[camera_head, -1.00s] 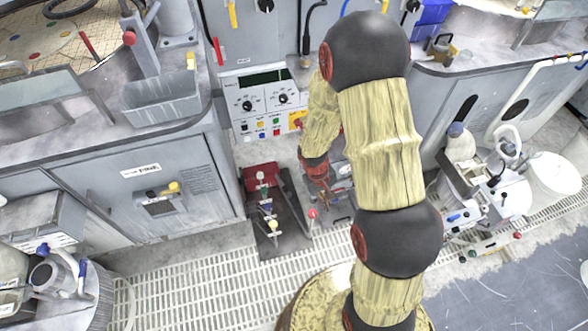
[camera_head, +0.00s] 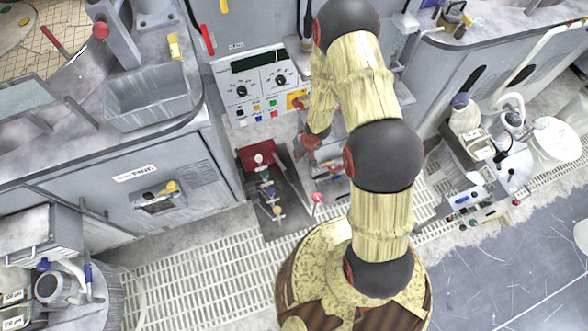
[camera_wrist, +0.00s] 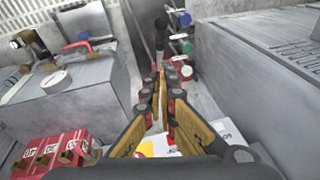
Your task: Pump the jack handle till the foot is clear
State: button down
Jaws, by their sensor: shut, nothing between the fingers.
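In the wrist view my gripper (camera_wrist: 160,72) has its yellow-and-black fingers together, with nothing between them. A dark upright bar (camera_wrist: 160,35) stands just beyond the fingertips; I cannot tell whether it is the jack handle or whether they touch. In the head view a low dark floor unit (camera_head: 291,209) with a red rear part (camera_head: 254,154) and several coloured knobs stands left of my wrist. My fingertips are not clear there. The jack's foot cannot be made out.
In the wrist view a grey box (camera_wrist: 112,95) is at left, a red block (camera_wrist: 40,150) with labelled parts at lower left, and a grey cabinet (camera_wrist: 250,80) close at right. In the head view the floor grating (camera_head: 185,270) is open in front of the floor unit.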

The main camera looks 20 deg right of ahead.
jog(key=s+b+x, duration=0.3)
jog(key=b+x, duration=0.4)
jog(key=x, duration=0.5)
jog(key=shift+a+f, duration=0.2)
jog(key=shift+f, duration=0.45)
jog(key=shift+w, duration=0.1)
